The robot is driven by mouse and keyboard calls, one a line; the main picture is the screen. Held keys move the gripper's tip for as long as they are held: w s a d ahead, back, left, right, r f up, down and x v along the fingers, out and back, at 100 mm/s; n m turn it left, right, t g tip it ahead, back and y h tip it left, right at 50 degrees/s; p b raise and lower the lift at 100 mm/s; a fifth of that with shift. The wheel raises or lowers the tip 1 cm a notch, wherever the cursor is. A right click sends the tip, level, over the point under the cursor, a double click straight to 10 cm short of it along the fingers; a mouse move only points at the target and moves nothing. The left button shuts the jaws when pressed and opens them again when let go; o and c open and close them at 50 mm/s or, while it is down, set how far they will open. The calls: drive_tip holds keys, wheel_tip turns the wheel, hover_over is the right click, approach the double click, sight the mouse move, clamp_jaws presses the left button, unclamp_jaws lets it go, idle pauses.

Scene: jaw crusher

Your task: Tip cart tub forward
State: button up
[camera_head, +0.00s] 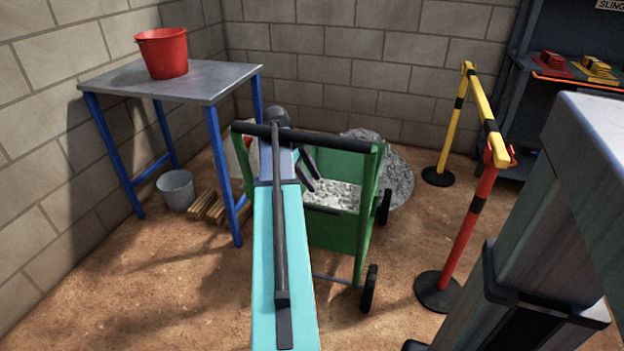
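The green cart (338,232) stands in the middle on black wheels. Its tub is level and holds grey gravel (335,195). A black handle bar (345,143) runs across the top of the cart on the near side. My turquoise arm reaches up over the cart from the bottom and hides its left part. My gripper (313,172) shows as two dark fingers with a gap between them, to the right of the arm's end. It appears open and empty, above or just inside the tub area in the picture. Whether it touches the cart cannot be told.
A pile of grey gravel (393,172) lies behind the cart. A metal table (215,82) with a red bucket (163,53) stands left, a grey bucket (176,187) under it. A yellow-black barrier (482,105) with a red-black post (466,235) stands right. Front-left floor is clear.

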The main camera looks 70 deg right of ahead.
drive_tip(key=v, duration=0.1)
drive_tip(key=p+v, duration=0.1)
drive_tip(key=v, duration=0.1)
drive_tip(key=shift+d, duration=0.25)
drive_tip(key=shift+f, duration=0.2)
idle(0.4)
